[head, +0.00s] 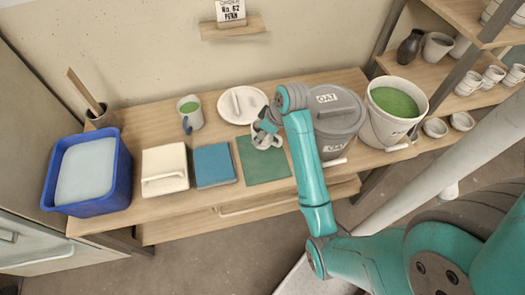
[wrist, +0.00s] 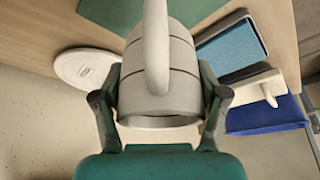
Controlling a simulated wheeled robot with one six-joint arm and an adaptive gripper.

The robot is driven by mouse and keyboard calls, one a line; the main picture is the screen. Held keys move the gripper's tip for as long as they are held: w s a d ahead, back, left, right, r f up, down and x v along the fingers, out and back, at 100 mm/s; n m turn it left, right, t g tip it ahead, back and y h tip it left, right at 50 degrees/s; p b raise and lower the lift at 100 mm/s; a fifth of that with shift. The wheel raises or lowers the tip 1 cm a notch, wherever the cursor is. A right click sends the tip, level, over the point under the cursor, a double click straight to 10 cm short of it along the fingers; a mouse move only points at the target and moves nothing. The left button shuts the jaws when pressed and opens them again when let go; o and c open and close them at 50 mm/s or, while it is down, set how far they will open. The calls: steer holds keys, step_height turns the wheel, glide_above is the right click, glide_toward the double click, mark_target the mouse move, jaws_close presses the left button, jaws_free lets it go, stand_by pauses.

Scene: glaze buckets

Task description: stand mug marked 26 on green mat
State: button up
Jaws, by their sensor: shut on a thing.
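My gripper (head: 258,128) is shut on a pale grey-white mug (head: 267,142). In the wrist view the mug (wrist: 160,75) sits between the two fingers (wrist: 160,100), with its handle running up the middle of the picture. No number can be read on it. The green mat (head: 265,168) lies flat on the bench, and the mug overlaps its far edge in the head view. Part of the mat (wrist: 200,8) shows at the top of the wrist view. I cannot tell how far the mug is above the bench.
A grey lidded bucket (head: 333,138) marked OAT is close right.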

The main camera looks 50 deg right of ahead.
steer(key=shift+f, duration=4.1)
steer(key=o, duration=1.8)
steer(key=shift+f, duration=0.15)
steer(key=shift+c, duration=0.2)
